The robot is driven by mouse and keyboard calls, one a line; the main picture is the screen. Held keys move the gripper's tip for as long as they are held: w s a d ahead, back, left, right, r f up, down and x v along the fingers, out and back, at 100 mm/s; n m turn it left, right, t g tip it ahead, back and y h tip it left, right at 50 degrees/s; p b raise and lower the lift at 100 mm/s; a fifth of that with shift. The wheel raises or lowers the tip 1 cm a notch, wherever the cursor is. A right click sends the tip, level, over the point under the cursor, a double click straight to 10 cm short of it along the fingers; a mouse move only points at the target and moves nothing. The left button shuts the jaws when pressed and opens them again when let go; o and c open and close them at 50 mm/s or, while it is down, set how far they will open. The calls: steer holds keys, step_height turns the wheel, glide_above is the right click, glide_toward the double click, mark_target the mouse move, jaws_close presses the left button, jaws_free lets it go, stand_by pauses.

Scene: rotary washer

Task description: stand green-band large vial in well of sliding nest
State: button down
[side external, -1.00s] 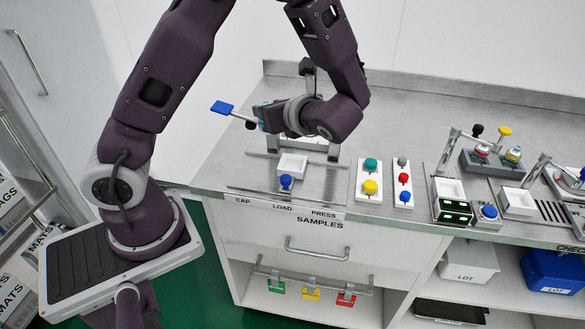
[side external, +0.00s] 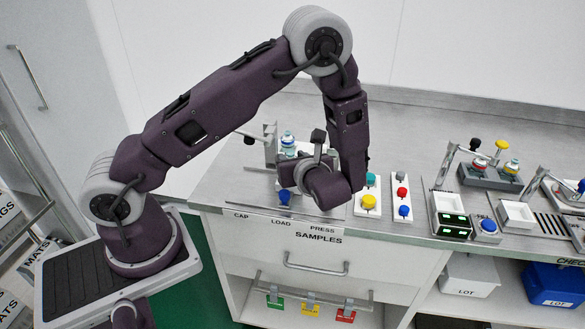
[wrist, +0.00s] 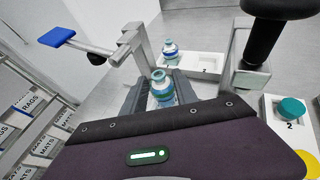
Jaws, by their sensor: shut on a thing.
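My gripper (wrist: 162,98) is shut on a vial (wrist: 163,92), which stands upright between the fingers in the wrist view. Its cap and band look blue-green; the exact band colour is hard to tell. In the side view my gripper (side external: 291,163) is over the LOAD station, and its body hides the white nest there. A blue knob (side external: 284,197) shows just in front of that spot. I cannot tell whether the held vial touches the nest.
A second vial with a blue band (wrist: 170,48) stands in a white plate (wrist: 206,65) beyond the held one. A metal post with a black handle (wrist: 280,25) rises close on the right. A lever with a blue paddle (wrist: 57,38) reaches out on the left. A button panel (side external: 368,184) stands right.

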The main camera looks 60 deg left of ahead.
step_height(320, 180, down, 2)
steer(key=shift+f, duration=0.1)
steer(key=c, duration=1)
jaws_free()
steer(key=shift+o, duration=0.2)
steer(key=v, duration=1.2)
steer(key=s+a+r+n+g+h, duration=0.35)
steer(key=s+r+n+h, duration=0.35)
steer(key=s+r+n, duration=0.5)
steer(key=s+d+r+n+t+h, duration=0.5)
steer(key=d+n, duration=0.1)
steer(key=n, duration=0.3)
steer(key=shift+s+d+n+h, duration=0.3)
steer(key=shift+s+d+h, duration=0.05)
steer(key=shift+h, duration=0.05)
